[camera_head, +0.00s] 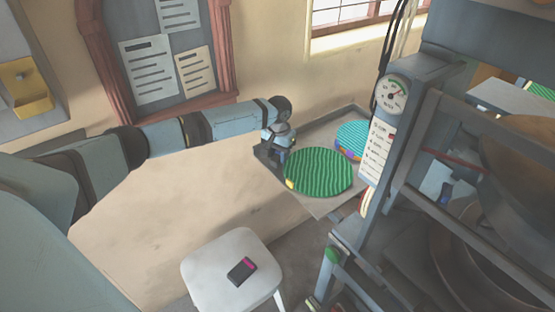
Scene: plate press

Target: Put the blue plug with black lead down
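My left arm reaches in from the left, and its gripper (272,157) points down at the left edge of a grey tray-like table (322,206). The gripper is small and dark here, and I cannot tell whether its fingers are open or shut. I cannot make out a blue plug or a black lead at the gripper. A green ribbed round plate (318,172) lies just right of the gripper. My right gripper is not in view.
A teal and purple round stack (352,138) sits behind the green plate. The press frame (407,140) with a dial gauge (391,95) stands at right. A white stool (222,262) with a dark handheld device (241,270) is in front.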

